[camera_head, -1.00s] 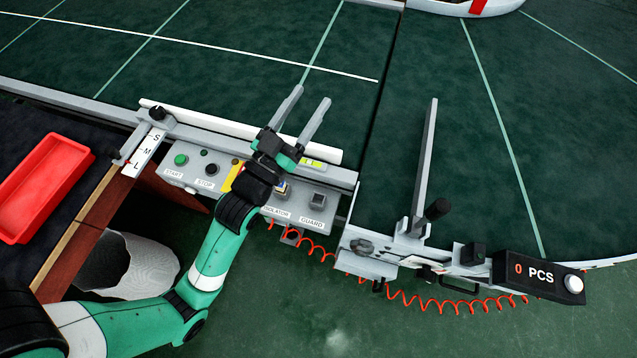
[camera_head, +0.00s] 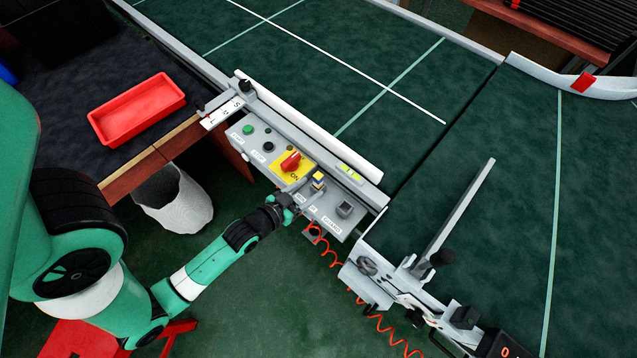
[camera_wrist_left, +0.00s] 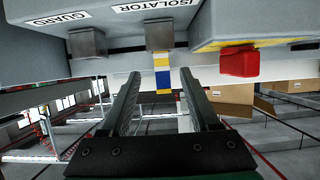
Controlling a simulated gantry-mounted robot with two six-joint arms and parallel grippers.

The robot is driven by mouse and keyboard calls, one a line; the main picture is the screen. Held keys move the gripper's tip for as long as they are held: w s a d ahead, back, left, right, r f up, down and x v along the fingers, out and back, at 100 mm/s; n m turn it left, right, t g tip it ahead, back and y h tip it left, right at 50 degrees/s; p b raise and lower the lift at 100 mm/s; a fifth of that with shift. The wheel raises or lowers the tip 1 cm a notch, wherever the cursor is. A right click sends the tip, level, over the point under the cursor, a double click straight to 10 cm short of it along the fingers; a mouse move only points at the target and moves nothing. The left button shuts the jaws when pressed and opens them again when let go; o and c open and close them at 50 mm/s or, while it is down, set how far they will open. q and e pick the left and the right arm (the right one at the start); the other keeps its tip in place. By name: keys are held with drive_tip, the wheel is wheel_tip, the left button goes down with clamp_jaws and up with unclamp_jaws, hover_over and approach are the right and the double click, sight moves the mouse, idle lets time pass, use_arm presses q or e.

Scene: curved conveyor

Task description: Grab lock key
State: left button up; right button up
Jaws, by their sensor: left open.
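The lock key is a small tag in blue, yellow and white (camera_head: 318,181) at the isolator lock, a grey block on the control panel. In the left wrist view the tag (camera_wrist_left: 162,74) hangs by the grey block (camera_wrist_left: 159,36) under the ISOLATOR label. My left gripper (camera_head: 304,192) is open and empty, at the panel's front edge just beside the tag. In the left wrist view its two fingers point at the tag, which shows in the gap between them. I cannot tell how far it is beyond the fingertips. My right gripper is not in view.
The panel (camera_head: 262,146) also carries a red rotary switch (camera_head: 290,161) on a yellow plate, a green button (camera_head: 248,130) and the guard lock (camera_head: 344,210). A coiled red cable (camera_head: 325,245) hangs below. A red tray (camera_head: 137,108) lies at left. A metal guide stands right.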

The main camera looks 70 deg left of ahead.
sight(316, 184)
use_arm(q)
drive_tip(key=b+x, duration=0.2)
drive_tip(key=x, duration=0.2)
drive_tip(key=shift+w+a+f, duration=0.1)
drive_tip(key=shift+a+f, duration=0.1)
drive_tip(key=shift+a, duration=0.1)
drive_tip(key=shift+w+a, duration=0.2)
drive_tip(key=shift+w, duration=0.2)
clamp_jaws()
